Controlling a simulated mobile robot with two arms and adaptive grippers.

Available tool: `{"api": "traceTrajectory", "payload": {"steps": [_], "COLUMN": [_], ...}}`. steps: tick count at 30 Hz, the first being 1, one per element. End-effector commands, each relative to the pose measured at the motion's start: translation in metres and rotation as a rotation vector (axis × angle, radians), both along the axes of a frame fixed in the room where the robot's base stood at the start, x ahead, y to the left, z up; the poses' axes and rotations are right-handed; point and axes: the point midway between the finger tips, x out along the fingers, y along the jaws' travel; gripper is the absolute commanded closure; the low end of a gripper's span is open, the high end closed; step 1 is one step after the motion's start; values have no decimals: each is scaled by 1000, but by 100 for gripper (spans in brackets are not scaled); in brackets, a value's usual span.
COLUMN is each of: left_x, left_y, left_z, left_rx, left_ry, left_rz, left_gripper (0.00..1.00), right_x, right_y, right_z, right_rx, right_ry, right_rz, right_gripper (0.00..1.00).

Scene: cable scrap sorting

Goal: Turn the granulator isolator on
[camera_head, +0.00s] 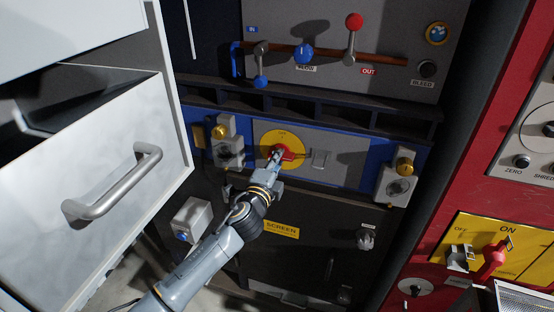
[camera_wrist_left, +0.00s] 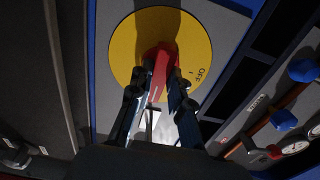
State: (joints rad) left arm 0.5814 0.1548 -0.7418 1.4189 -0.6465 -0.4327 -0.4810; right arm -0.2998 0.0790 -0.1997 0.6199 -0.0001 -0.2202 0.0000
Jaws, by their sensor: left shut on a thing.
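The isolator is a yellow round plate (camera_head: 272,142) with a red handle (camera_head: 288,154), set in a grey panel on the blue machine front. In the left wrist view the yellow plate (camera_wrist_left: 135,50) fills the upper middle, with the word OFF at its right side. The red handle (camera_wrist_left: 160,65) lies between the fingers there. My left gripper (camera_head: 276,157) is shut on the red handle; it also shows in the left wrist view (camera_wrist_left: 160,95). Its fingers hide part of the handle, so its exact angle is hard to tell. My right gripper is not in view.
A white drawer with a metal handle (camera_head: 112,182) stands open at the left. Latches with yellow knobs (camera_head: 404,165) flank the panel. Levers with blue and red knobs (camera_head: 354,22) are above. A red cabinet with another yellow switch plate (camera_head: 482,240) is at the right.

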Motion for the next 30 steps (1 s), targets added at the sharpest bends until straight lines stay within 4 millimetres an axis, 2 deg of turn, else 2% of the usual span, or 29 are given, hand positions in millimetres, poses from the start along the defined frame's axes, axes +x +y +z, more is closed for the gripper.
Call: {"api": "traceTrajectory", "payload": {"steps": [11, 12, 14, 15, 25, 30], "left_x": [0, 0, 0, 0, -2, -19], "left_y": [0, 0, 0, 0, 1, 6], "left_z": [-1, -1, -1, -1, -1, -1], "left_rx": [4, 3, 3, 3, 2, 1], "left_ry": [1, 1, 1, 1, 0, 1], "left_rz": [0, 0, 0, 0, 0, -1], "left_gripper": [100, 73, 61, 59, 59, 59], "right_x": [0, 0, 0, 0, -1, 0], "right_y": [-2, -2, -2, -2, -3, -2], "right_z": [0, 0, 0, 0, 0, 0], "right_rx": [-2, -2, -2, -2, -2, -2], "right_ry": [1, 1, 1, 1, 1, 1], "right_rz": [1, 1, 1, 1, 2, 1], "right_gripper": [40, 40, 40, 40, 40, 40]}}
